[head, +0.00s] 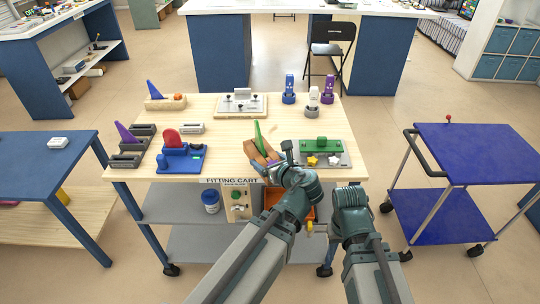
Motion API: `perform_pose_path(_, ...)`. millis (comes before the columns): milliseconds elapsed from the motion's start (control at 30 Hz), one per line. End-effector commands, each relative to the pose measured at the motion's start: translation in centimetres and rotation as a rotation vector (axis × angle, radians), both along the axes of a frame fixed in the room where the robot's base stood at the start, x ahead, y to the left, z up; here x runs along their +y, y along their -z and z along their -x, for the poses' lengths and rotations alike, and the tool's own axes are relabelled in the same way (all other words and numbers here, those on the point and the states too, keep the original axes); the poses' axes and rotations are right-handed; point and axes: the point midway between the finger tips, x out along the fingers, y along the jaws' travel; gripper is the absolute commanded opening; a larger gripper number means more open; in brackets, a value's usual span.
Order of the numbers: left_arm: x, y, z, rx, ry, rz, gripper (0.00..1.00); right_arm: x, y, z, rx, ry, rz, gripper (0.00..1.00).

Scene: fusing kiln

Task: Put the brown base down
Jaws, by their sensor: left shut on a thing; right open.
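The brown base (256,147) is at the front middle of the wooden cart top (225,128), with a green upright piece (260,130) standing at it. My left gripper (268,164) is shut on the brown base from the front right. The gripper and wrist hide part of the base, and I cannot tell whether it touches the cart top. My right gripper (318,230) is open and lower, in front of the cart's front edge, apart from the base; its fingers are hard to make out.
A blue base with a red disc (173,138) and grey holders (128,158) stand left. A grey tray with a green block (321,145) is close on the right. A white plate fixture (241,104) and blue and purple bottles (289,88) stand behind. Bare wood lies left of the brown base.

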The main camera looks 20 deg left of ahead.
Motion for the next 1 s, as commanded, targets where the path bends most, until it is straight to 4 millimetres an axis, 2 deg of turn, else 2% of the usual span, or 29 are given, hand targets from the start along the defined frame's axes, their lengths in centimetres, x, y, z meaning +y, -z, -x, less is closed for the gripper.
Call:
perform_pose_path(167,0.0,-0.5,0.0,-0.001,0.0,-0.001,0.25,0.0,-0.5,0.0,0.0,0.0,0.0,0.5)
perform_pose_path(267,0.0,-1.5,0.0,0.0,0.0,-0.001,0.25,0.0,-1.4,0.0,0.0,0.0,0.0,0.5)
perform_pose_path(700,0.0,-9.1,0.0,0.0,0.0,-0.001,0.25,0.0,-9.1,0.0,0.0,0.0,0.0,0.5)
perform_pose_path(800,0.0,-9.6,0.0,0.0,0.0,-0.001,0.25,0.0,-9.6,0.0,0.0,0.001,0.0,0.5)
perform_pose_path(1000,0.0,-9.3,0.0,0.0,0.001,-0.001,0.25,0.0,-9.3,0.0,0.0,0.0,0.0,0.5)
